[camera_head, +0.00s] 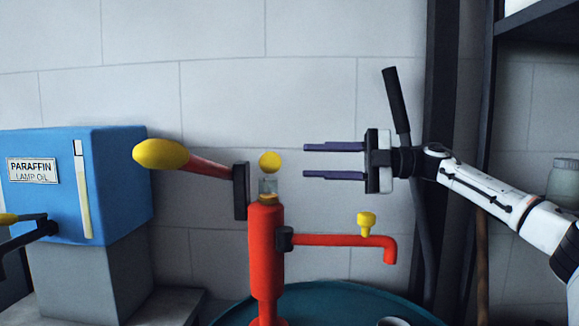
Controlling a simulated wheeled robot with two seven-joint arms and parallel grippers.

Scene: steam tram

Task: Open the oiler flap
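A red pump (265,250) stands in the middle of the head view. On its top sits a small clear oiler cup (268,187) with a yellow ball (270,162) above it. I cannot make out a separate flap edge; the ball seems to belong to the oiler's top. My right gripper (305,161) comes in from the right with its two dark fingers pointing left. It is open and empty, with the fingertips a little to the right of the yellow ball and apart from it in the picture. My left gripper is not in view.
The pump's lever with a yellow grip (162,154) reaches up left. Its red spout (345,240) with a yellow tap (366,222) lies below my gripper. A blue paraffin tank (120,185) stands left, a teal drum (330,305) below. A dark post (440,100) rises behind my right wrist.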

